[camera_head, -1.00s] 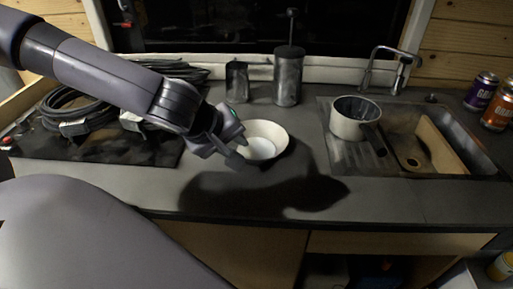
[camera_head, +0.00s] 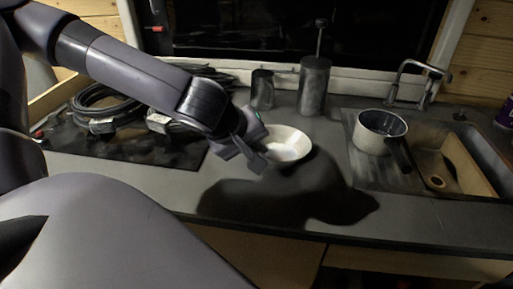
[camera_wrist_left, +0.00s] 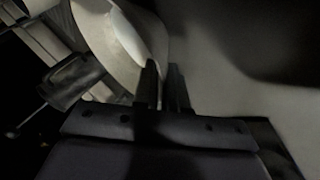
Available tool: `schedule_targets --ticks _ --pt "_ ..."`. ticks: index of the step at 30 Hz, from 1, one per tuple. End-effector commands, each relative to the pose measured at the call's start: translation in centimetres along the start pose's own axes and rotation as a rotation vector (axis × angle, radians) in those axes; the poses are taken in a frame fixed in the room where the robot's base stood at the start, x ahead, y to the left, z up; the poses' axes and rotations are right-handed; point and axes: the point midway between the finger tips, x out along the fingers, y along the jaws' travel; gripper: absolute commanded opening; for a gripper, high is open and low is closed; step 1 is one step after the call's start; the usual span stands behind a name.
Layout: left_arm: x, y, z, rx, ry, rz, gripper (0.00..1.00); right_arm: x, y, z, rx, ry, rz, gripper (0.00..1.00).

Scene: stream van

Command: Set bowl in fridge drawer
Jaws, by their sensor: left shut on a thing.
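A white bowl (camera_head: 288,144) is at the middle of the dark countertop (camera_head: 335,175), close to its surface; I cannot tell whether it touches. My left gripper (camera_head: 258,152) reaches in from the left and is shut on the bowl's near left rim. In the left wrist view the bowl (camera_wrist_left: 105,40) is upper left, with its edge at the narrow gap between the fingers (camera_wrist_left: 163,75). My right gripper is not in view. No fridge drawer can be made out.
Two metal canisters (camera_head: 314,85) (camera_head: 262,90) stand behind the bowl. Coiled cables (camera_head: 105,105) lie at left. The front middle of the counter is clear but shadowed.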

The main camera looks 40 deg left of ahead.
Motion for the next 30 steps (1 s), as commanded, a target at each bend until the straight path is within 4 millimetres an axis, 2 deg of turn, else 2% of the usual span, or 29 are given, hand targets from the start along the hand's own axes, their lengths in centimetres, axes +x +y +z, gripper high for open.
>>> schedule_targets --ticks 30 --pt "-10.6 7.2 -4.4 0.001 0.004 0.011 0.0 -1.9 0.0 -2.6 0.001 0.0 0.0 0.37"
